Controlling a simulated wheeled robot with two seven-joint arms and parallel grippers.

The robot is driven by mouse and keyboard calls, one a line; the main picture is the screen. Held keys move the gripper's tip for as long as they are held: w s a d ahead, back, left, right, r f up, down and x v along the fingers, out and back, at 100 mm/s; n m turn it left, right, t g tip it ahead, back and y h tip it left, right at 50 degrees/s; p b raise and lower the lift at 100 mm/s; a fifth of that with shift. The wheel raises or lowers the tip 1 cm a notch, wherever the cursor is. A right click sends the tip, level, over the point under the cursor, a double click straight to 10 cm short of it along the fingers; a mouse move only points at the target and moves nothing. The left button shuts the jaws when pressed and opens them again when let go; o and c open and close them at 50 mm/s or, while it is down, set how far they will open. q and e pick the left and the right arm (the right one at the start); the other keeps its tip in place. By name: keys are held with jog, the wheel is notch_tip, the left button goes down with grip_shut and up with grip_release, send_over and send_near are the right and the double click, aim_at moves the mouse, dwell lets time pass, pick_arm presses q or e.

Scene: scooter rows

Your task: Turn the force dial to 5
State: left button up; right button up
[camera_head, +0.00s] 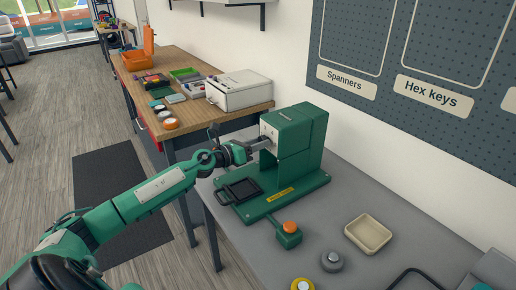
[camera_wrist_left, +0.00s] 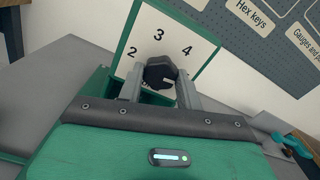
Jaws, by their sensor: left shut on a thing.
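The force dial is a black knob (camera_wrist_left: 160,70) on a white face (camera_wrist_left: 170,45) marked 2, 3 and 4 in the left wrist view. Other numbers are hidden or out of sight. A pale mark shows on the knob's lower right, but I cannot tell which number it points to. The dial sits on the left-facing side of a green machine (camera_head: 303,138), labelled in yellow on its base. My left gripper (camera_head: 254,148) reaches the dial face from the left. Its two fingers (camera_wrist_left: 160,82) are shut on the knob, one on each side. My right gripper is not in view.
On the grey bench (camera_head: 345,275) are an orange button on a green box (camera_head: 289,234), a grey round knob piece (camera_head: 331,261), a beige tray (camera_head: 368,234) and a yellow-ringed piece (camera_head: 302,285). A wooden bench (camera_head: 190,75) with a white box (camera_head: 240,90) stands behind.

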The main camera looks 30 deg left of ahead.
pick_arm(q)
jog(key=shift+f+m+b, duration=0.2)
jog(key=shift+m+b, duration=0.15)
jog(key=shift+m, duration=0.35)
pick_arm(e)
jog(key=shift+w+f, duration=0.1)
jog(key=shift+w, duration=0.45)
pick_arm(q)
jog(key=o, duration=1)
jog(key=shift+r, duration=0.1)
jog(key=shift+b+v, duration=1.95)
jog(key=shift+v, duration=5)
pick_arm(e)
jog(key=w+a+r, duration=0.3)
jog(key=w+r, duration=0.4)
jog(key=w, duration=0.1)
